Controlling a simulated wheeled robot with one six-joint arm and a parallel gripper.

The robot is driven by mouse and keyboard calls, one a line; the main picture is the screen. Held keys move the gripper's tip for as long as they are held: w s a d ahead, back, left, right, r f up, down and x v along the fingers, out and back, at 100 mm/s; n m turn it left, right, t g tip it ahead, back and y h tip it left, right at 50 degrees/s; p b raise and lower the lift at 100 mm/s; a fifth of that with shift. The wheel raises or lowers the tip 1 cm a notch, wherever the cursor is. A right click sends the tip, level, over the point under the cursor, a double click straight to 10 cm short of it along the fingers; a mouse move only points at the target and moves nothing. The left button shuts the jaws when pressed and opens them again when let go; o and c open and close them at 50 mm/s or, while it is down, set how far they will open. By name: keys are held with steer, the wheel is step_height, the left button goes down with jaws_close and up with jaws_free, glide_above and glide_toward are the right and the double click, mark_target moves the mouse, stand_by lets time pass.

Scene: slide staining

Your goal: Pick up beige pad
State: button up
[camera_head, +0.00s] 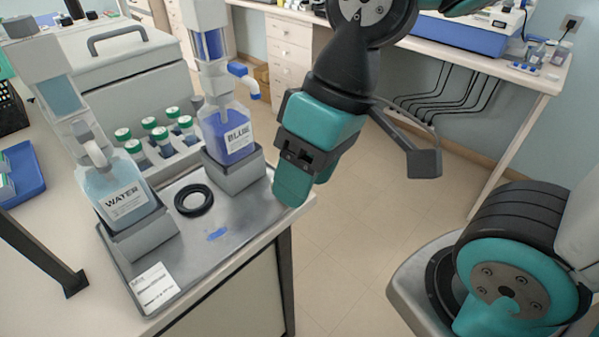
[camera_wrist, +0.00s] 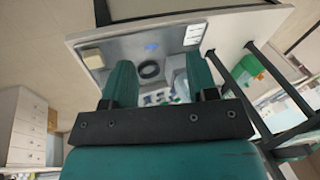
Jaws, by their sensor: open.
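In the wrist view, a small pale beige block (camera_wrist: 92,60) sits at the left side of the metal tray, just outside my left finger; it looks like the beige pad, but it is too small to be sure. I cannot make out a beige pad in the head view, where my arm covers the tray's right corner. My gripper (camera_head: 291,188) hangs at that right edge, fingers pointing down. In the wrist view my gripper (camera_wrist: 160,82) has its two teal fingers spread apart, with nothing held between them.
The tray (camera_head: 178,262) carries a black ring (camera_head: 194,200), a blue smear (camera_head: 217,233) and a white labelled card (camera_head: 155,288). The WATER bottle (camera_head: 122,198) and a blue bottle (camera_head: 232,135) stand in grey holders. Green-capped vials (camera_head: 150,124) stand behind. Open floor lies right.

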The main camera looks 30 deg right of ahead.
steer(key=w+d+f+m, duration=0.2)
steer(key=w+f+m, duration=0.2)
steer(key=w+m, duration=0.2)
steer(key=w+d+f+m+h+p, duration=0.1)
steer(key=w+d+f+m, duration=0.1)
steer(key=w+f+m, duration=0.2)
steer(key=w+d+f+m+h, duration=0.1)
steer(key=w+f+m, duration=0.3)
steer(key=w+m, duration=0.4)
steer(key=shift+d+f+m, duration=0.25)
steer(key=shift+d+m, duration=0.45)
steer(key=shift+m, duration=0.3)
steer(key=shift+g, duration=0.3)
steer(key=f, duration=0.2)
steer(key=a+f+p, duration=0.1)
steer(key=f, duration=0.4)
steer(key=shift+s+a, duration=0.15)
steer(key=shift+s, duration=0.05)
steer(key=shift+f, duration=0.3)
steer(key=c, duration=0.5)
